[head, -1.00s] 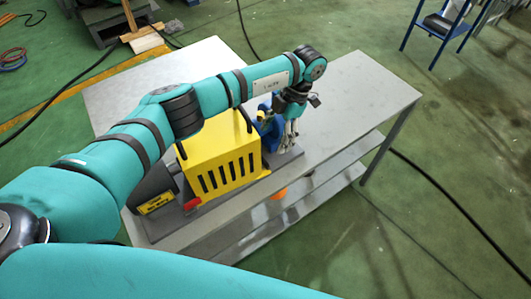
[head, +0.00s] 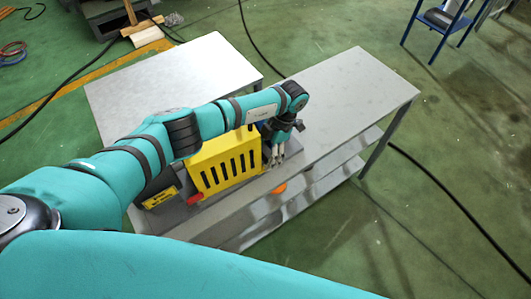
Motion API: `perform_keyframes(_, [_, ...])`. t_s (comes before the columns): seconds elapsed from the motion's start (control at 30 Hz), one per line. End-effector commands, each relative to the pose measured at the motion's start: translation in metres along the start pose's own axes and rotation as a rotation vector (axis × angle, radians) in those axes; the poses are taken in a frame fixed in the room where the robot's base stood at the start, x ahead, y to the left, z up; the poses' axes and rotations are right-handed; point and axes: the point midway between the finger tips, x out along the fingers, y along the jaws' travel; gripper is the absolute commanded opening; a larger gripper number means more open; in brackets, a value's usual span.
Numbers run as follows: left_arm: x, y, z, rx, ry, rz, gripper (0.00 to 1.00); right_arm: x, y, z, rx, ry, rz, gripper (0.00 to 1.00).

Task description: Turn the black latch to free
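The yellow slotted housing (head: 228,165) of the pump machine stands on the metal table (head: 345,95). My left gripper (head: 276,160) points down at the right end of the housing, close beside it. Its fingers are small here, and I cannot tell how far apart they are or whether they touch anything. I cannot make out the black latch; my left arm and gripper cover part of that end of the machine. My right gripper is out of view.
A red part (head: 195,199) sits at the machine's front left, near a yellow label (head: 160,198). The table top to the right is clear. A blue-framed stand (head: 436,28) is far off.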

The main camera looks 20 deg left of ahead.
Motion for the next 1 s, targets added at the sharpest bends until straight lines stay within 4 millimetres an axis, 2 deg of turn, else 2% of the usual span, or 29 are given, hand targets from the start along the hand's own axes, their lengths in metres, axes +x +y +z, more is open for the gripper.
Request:
perform_keyframes(0.07, [0.0, 0.0, 0.0, 0.0, 0.0, 0.0, 0.48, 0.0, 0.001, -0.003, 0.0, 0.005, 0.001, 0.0])
perform_keyframes(0.3, [-0.001, 0.0, 0.0, 0.0, -0.001, 0.0, 0.17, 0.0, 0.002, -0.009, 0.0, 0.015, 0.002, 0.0])
perform_keyframes(0.43, [0.001, 0.0, 0.002, 0.032, -0.003, 0.015, 0.17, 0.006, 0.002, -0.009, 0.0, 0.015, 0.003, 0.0])
perform_keyframes(0.63, [0.002, 0.0, 0.002, 0.2, -0.003, 0.087, 0.17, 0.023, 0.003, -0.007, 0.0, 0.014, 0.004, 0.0])
perform_keyframes(1.0, [0.0, -0.001, 0.0, 0.245, 0.001, 0.103, 0.17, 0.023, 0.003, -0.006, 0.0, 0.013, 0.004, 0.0])
